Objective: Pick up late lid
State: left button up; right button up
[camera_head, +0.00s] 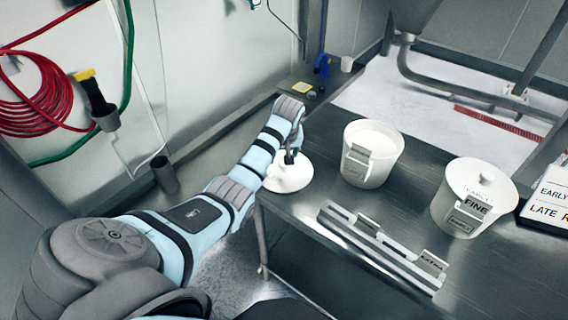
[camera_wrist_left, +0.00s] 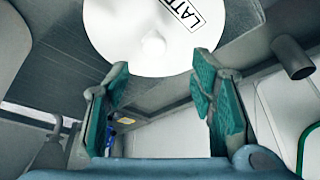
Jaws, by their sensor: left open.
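The late lid (camera_head: 289,176) is a white round disc at the left corner of the metal table in the head view. In the left wrist view the lid (camera_wrist_left: 130,25) fills the top middle, with a round knob (camera_wrist_left: 153,44) and a label reading "LAT", cut off by the frame. My left gripper (camera_head: 291,156) is over the lid and hides part of it. In the wrist view its teal-padded fingers (camera_wrist_left: 162,68) are apart, with the knob just beyond and between their tips. Contact with the knob is not visible. My right gripper is out of view.
An open white tub (camera_head: 373,153) with pale contents stands right of the lid. A lidded tub marked "FINE" (camera_head: 465,197) stands farther right, beside a sign (camera_head: 546,209). A slotted metal rack (camera_head: 380,247) lies near the front edge. Small items, including a blue one (camera_head: 322,65), sit behind.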

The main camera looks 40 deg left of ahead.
aim_at(284, 167)
pick_arm(q)
jog(key=x, duration=0.2)
jog(key=b+x, duration=0.1)
jog(key=x, duration=0.1)
jog(key=d+x, duration=0.1)
jog(key=x, duration=0.1)
jog(key=shift+w+a+f, duration=0.15)
jog(key=shift+w+f, duration=0.1)
jog(key=shift+f, duration=0.2)
grip_shut()
jog(key=shift+r, duration=0.1)
